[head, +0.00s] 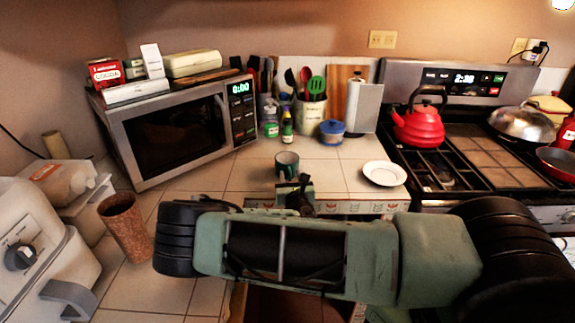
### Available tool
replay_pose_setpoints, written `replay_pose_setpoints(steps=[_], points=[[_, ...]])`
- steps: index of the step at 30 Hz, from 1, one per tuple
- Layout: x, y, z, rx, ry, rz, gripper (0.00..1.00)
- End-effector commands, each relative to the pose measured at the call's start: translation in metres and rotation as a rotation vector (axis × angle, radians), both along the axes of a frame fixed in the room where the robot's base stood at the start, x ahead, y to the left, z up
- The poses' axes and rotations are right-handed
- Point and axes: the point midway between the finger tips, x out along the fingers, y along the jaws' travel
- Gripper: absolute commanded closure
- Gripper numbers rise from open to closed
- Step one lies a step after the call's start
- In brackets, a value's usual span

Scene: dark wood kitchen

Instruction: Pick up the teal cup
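The teal cup (287,164) stands upright on the tiled counter, near the middle of the head view. Its rim and upper side show; its lower right part is hidden behind my gripper. My gripper (294,187) is at the end of my green arm, just in front of the cup and overlapping it in the picture. The gripper is small and dark here, and I cannot tell whether its fingers are open or touch the cup.
A white plate (384,173) lies right of the cup. Behind are a blue pot (332,132), small bottles (287,131) and a utensil crock (312,117). A microwave (172,135) stands left; a brown tumbler (125,228) is at lower left. The stove (470,150) is right.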

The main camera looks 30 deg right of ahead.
Motion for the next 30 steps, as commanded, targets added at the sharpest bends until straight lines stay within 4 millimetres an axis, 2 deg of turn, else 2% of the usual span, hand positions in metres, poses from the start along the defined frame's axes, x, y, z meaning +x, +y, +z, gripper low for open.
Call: replay_pose_setpoints(steps=[1, 6, 13, 14, 17, 18, 30], points=[[0.007, -0.004, 0.004, 0.001, 0.0, -0.001, 0.62], [0.02, -0.01, 0.001, 0.0, 0.002, -0.001, 0.62], [0.021, -0.01, 0.0, -0.001, 0.002, 0.0, 0.62], [0.021, -0.01, 0.0, -0.001, 0.002, 0.0, 0.67], [0.021, -0.01, 0.0, 0.0, 0.001, 0.0, 0.95], [0.021, -0.01, 0.0, 0.0, 0.001, 0.0, 1.0], [0.021, -0.01, 0.006, 0.0, -0.001, 0.0, 1.0]])
